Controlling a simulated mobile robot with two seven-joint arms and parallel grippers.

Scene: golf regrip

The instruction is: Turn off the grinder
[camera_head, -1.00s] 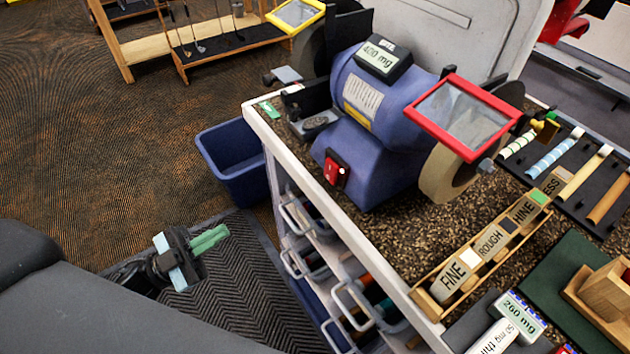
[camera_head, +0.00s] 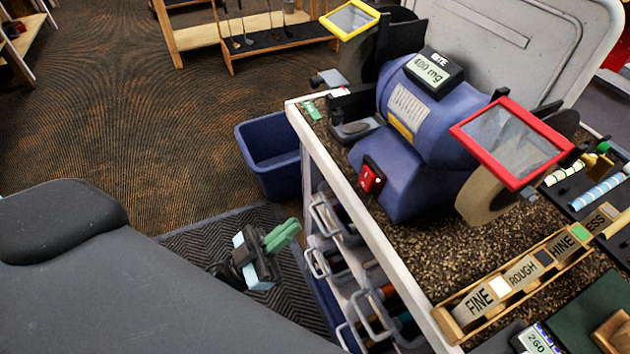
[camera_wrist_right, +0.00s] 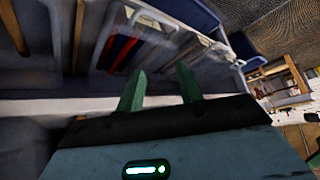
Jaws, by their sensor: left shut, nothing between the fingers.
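The blue bench grinder (camera_head: 428,120) stands on the speckled top of the workbench. Its red rocker switch (camera_head: 371,177) is on the front of its base, facing the near left edge of the bench. I cannot tell from the picture whether the wheels are turning. My left gripper (camera_head: 284,235), with green fingers, is shut and empty. It is left of the bench and below the switch, clearly apart from it. My right gripper (camera_wrist_right: 159,88) shows in the right wrist view with its two green fingers apart and nothing between them, facing shelves or drawers.
A red-framed shield (camera_head: 512,142) and a yellow-framed shield (camera_head: 350,18) stick out from the grinder. A wooden holder with labelled blocks (camera_head: 475,305) lies along the near bench edge. Open drawers (camera_head: 330,262) hang below the bench edge. A blue bin (camera_head: 270,160) stands on the floor.

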